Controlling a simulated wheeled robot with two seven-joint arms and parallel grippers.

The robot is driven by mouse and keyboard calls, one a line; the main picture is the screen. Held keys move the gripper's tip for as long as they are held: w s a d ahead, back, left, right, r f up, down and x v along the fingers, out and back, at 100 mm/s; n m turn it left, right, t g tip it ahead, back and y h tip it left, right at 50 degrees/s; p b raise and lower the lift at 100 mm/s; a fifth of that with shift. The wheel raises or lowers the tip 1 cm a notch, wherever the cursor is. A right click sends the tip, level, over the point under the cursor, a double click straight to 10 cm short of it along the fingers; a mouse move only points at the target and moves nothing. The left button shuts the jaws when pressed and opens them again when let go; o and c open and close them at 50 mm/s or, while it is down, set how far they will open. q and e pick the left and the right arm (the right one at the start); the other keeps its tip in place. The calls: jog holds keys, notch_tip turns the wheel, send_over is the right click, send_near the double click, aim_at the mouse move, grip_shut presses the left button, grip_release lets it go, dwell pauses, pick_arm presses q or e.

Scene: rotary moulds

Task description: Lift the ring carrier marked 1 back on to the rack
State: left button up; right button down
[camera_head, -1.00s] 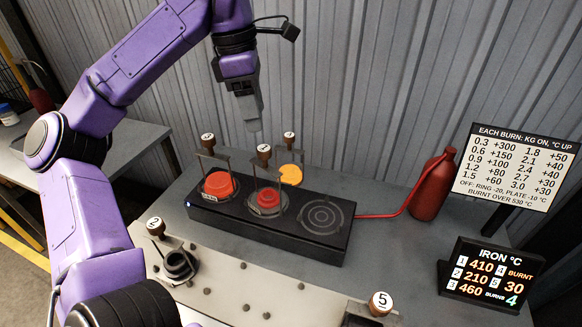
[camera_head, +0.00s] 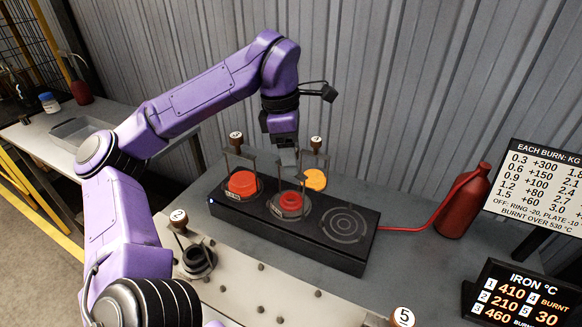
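A ring carrier with a red-hot piece (camera_head: 242,182) stands on the left plate of the black burner (camera_head: 310,243). A second carrier with a red ring-shaped piece (camera_head: 291,202) stands on the middle plate. A third knobbed carrier with an orange disc (camera_head: 316,180) is just behind it. The knob numbers on these are too small to read, so I cannot tell which is marked 1. My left gripper (camera_head: 286,160) points down at the top of the middle carrier and hides its knob. I cannot tell whether the fingers are closed on it. My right gripper is not in view.
The burner's right plate (camera_head: 344,224) is empty. Carrier 2 (camera_head: 196,260) stands on the pale studded board (camera_head: 245,290), and knob 5 (camera_head: 403,317) is at the bottom edge. A red gas bottle (camera_head: 462,205) with hose and the iron display (camera_head: 520,297) are at right.

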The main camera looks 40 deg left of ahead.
pick_arm(q)
grip_shut()
jog(key=shift+r, duration=0.15)
